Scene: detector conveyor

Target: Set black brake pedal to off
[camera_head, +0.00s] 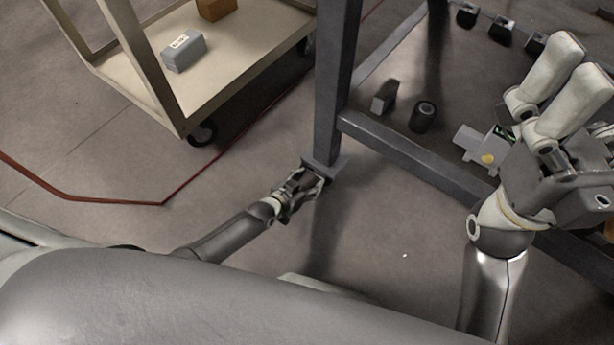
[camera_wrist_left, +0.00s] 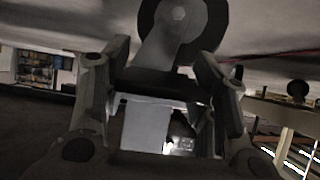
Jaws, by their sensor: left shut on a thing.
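My left gripper (camera_head: 300,188) is low by the floor, at the foot of a dark frame leg. In the left wrist view its two fingers (camera_wrist_left: 160,75) stand either side of a dark flat piece that looks like the black brake pedal (camera_wrist_left: 160,84), and they are shut on it. The pedal lies below a dark round caster wheel (camera_wrist_left: 205,22) and its bracket. In the head view the pedal is hidden by the gripper and the leg foot. My right gripper (camera_head: 578,85) is raised at the right, away from the pedal; its finger gap is unclear.
The frame's dark leg (camera_head: 335,90) and low crossbar (camera_head: 415,160) stand beside my left gripper. A wheeled cart (camera_head: 245,62) with a grey box (camera_head: 184,52) is at upper left. A red floor line (camera_head: 110,200) and open floor lie left of the leg.

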